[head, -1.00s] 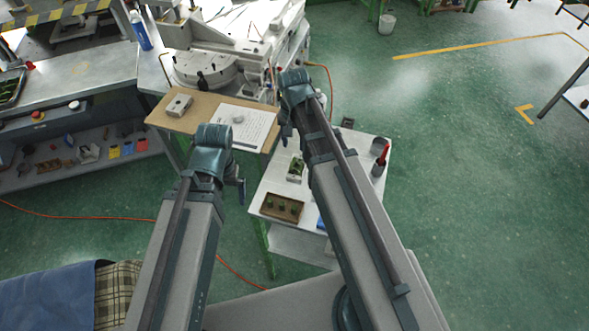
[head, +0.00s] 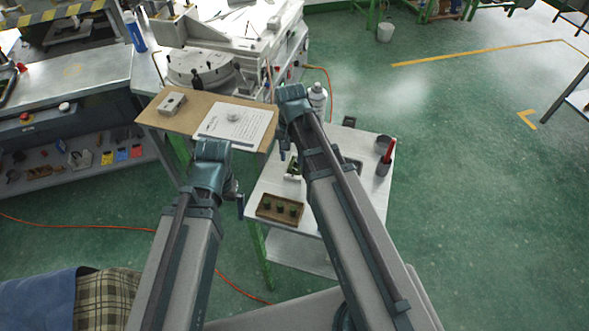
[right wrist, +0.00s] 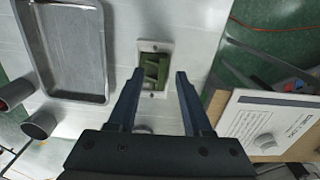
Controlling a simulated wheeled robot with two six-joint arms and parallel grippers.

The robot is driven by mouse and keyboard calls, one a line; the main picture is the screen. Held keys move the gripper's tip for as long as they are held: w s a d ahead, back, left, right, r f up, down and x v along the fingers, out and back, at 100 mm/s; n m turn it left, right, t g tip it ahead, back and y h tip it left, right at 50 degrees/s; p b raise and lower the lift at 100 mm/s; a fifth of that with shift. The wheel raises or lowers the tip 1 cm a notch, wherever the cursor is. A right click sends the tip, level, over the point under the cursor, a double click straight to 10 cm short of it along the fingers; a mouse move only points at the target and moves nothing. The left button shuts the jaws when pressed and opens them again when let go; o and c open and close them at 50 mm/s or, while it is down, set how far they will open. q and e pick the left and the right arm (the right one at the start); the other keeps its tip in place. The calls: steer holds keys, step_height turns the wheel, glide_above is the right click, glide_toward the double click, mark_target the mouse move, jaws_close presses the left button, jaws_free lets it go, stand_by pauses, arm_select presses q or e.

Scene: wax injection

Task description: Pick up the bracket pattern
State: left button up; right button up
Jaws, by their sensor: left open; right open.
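The green bracket pattern (right wrist: 151,70) sits in a white rectangular holder (right wrist: 164,47) on the white table. In the right wrist view it lies between the open fingers of my right gripper (right wrist: 160,75), which look apart from it. In the head view the green piece (head: 294,166) shows only partly beside my right arm. My right gripper (head: 284,143) is over the table there, partly hidden by its arm. My left gripper (head: 238,198) is open and empty at the left edge of the white table (head: 262,188).
A brown tray (head: 259,209) with dark green pieces stands at the table's front. A grey metal tray (right wrist: 72,55) and dark cups (right wrist: 40,124) are nearby. A board (head: 187,121) with a paper sheet and a white bottle (head: 318,98) are behind.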

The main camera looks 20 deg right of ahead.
mark_target(290, 166)
steer(key=f+b, duration=0.1)
steer(key=f, duration=0.1)
steer(key=f+b, duration=0.2)
steer(key=shift+w+a, duration=0.15)
steer(key=shift+w, duration=0.05)
jaws_close()
